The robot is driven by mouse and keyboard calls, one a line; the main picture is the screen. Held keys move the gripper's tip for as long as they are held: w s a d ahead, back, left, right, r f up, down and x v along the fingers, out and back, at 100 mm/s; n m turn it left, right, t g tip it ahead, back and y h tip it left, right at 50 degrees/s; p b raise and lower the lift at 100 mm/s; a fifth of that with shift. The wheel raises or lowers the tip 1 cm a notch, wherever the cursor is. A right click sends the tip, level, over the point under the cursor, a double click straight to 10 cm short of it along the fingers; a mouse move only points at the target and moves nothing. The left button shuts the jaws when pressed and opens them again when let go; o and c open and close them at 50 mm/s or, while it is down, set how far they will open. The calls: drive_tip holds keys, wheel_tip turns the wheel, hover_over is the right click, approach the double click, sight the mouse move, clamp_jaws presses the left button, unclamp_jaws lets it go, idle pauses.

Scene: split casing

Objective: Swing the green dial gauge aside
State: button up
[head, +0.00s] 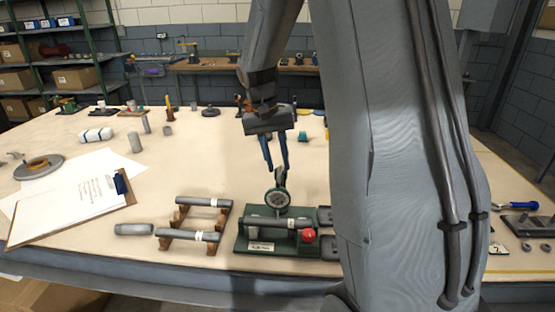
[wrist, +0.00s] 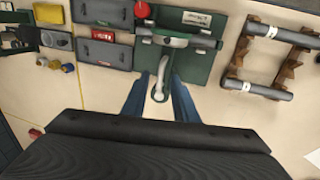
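A grey bar with a white band lies across the base beside a red knob (head: 308,235). My gripper (head: 278,169) is just above and behind the gauge, its two blue fingers pointing down and apart. In the wrist view, my gripper (wrist: 161,77) has a pale grey arm with a looped end (wrist: 160,82) in the gap between its fingers. I cannot tell whether the fingers touch it. The green base (wrist: 200,62) shows beyond the fingertips.
A wooden rack with grey bars (head: 204,203) stands left of the base, with a loose grey cylinder (head: 134,229) beside it. Grey blocks (wrist: 105,53) adjoin the base on the other side. A clipboard (head: 75,205) lies at the left. The table behind the gauge is mostly clear.

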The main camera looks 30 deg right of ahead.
clamp_jaws()
idle(1.4)
